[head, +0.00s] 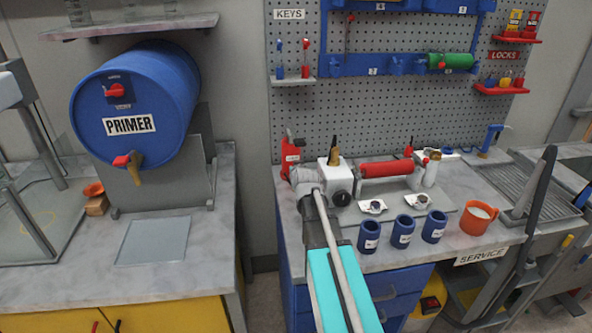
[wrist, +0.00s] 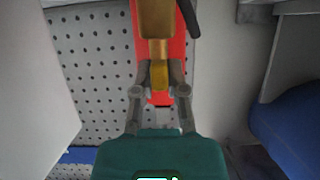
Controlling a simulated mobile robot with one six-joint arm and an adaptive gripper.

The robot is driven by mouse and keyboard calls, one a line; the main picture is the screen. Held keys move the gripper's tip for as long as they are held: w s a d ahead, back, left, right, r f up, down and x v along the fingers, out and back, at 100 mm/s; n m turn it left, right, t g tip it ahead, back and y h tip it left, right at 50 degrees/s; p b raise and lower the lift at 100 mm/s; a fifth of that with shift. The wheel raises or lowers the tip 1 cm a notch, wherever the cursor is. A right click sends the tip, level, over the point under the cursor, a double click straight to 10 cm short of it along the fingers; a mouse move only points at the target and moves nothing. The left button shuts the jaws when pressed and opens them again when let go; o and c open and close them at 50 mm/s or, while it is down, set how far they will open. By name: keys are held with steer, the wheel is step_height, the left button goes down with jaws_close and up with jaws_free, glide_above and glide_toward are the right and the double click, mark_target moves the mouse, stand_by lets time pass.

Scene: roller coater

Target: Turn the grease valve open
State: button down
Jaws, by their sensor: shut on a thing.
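A red upright body (head: 291,158) with a pale label stands at the left back of the grey service bench in the head view. In the wrist view a red body (wrist: 178,52) fills the top middle, with a brass part (wrist: 156,18) in front of it. My gripper (wrist: 158,78) is shut on a small yellow piece (wrist: 159,75) below the brass part. This piece looks like the handle of the grease valve, but no label for it is readable. In the head view my gripper (head: 303,178) is beside the red body, and my arm hides its grip.
Close to my gripper stand a white block with a black knob (head: 337,180) and a red roller (head: 386,169). Blue cups (head: 369,236) and an orange mug (head: 478,217) stand nearer the front. A blue primer drum (head: 140,95) is on the left bench.

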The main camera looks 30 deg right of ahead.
steer(key=shift+s, duration=0.1)
steer(key=c, duration=0.7)
jaws_free()
